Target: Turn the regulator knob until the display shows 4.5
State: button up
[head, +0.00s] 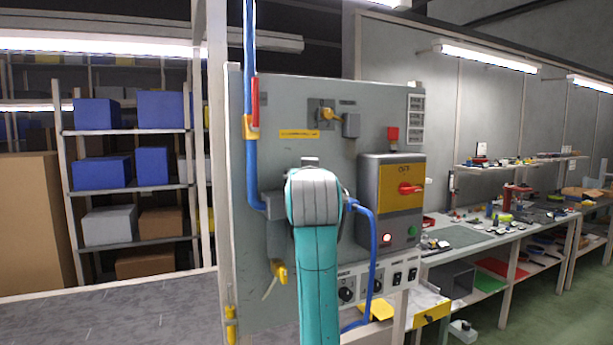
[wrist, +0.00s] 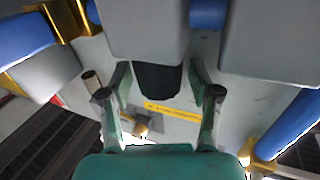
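My gripper (wrist: 158,94) is open in the wrist view, its two fingers spread to the left and right of a dark knob-like part (wrist: 158,80). Gaps show between this part and both fingers. The dark part sticks out below a grey housing (wrist: 145,28); I take it for the regulator knob, but its markings cannot be seen. In the head view my teal and grey arm covers the spot, and only the edge of a grey housing (head: 276,226) shows to its left. The gripper is hidden there. No display reading is visible in either view.
A blue hose (head: 373,250) loops close to my arm's right. Shelves stand left, a workbench right.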

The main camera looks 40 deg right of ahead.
jog(key=shift+s+a, duration=0.1)
jog(key=v, duration=1.1)
jog(key=shift+s+a, duration=0.25)
